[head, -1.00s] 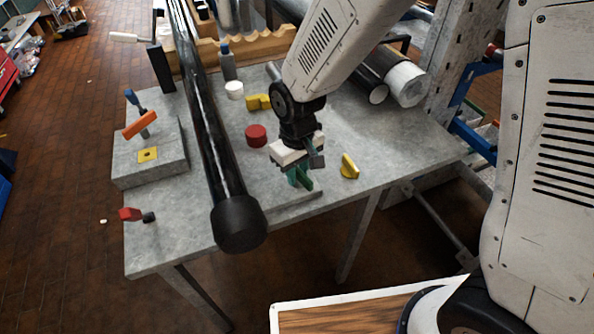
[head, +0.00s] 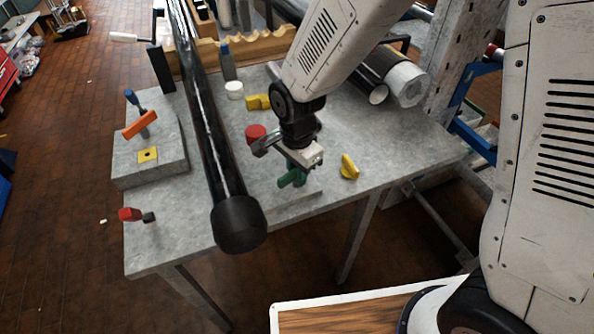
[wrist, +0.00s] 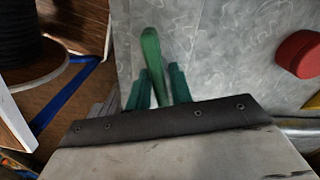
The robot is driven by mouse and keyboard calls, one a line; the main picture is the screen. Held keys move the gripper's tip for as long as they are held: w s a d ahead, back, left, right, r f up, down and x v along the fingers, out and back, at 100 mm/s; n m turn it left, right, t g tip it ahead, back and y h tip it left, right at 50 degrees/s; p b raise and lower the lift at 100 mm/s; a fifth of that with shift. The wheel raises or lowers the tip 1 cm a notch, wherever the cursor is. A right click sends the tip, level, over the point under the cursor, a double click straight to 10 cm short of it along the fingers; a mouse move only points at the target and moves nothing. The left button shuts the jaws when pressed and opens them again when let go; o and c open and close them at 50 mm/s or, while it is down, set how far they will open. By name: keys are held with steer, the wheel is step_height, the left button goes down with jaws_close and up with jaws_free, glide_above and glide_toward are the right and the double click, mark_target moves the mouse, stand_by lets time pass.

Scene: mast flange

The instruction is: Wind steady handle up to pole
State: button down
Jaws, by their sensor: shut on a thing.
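A green handle (head: 290,180) sits low near the front edge of the grey bench, to the right of the pole. My gripper (head: 298,168) points down over it and is shut on it. In the wrist view the green handle (wrist: 151,62) runs up between the two teal fingers of my gripper (wrist: 157,88); its lower part is hidden by the gripper body. The long black pole (head: 211,130) slants across the bench, its round black end (head: 239,222) at the front. I cannot tell whether anything touches the pole from below.
A red round piece (head: 256,132) and a yellow wing-shaped piece (head: 349,167) lie either side of my gripper. A yellow part (head: 257,102), white cap (head: 234,90) and bottle (head: 228,62) stand behind. A grey block with an orange handle (head: 140,125) and a red-handled piece (head: 130,214) are left of the pole.

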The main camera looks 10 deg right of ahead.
steer(key=shift+m, duration=0.6)
steer(key=c, duration=1.4)
jaws_free()
steer(key=shift+o, duration=0.2)
steer(key=shift+r, duration=2.55)
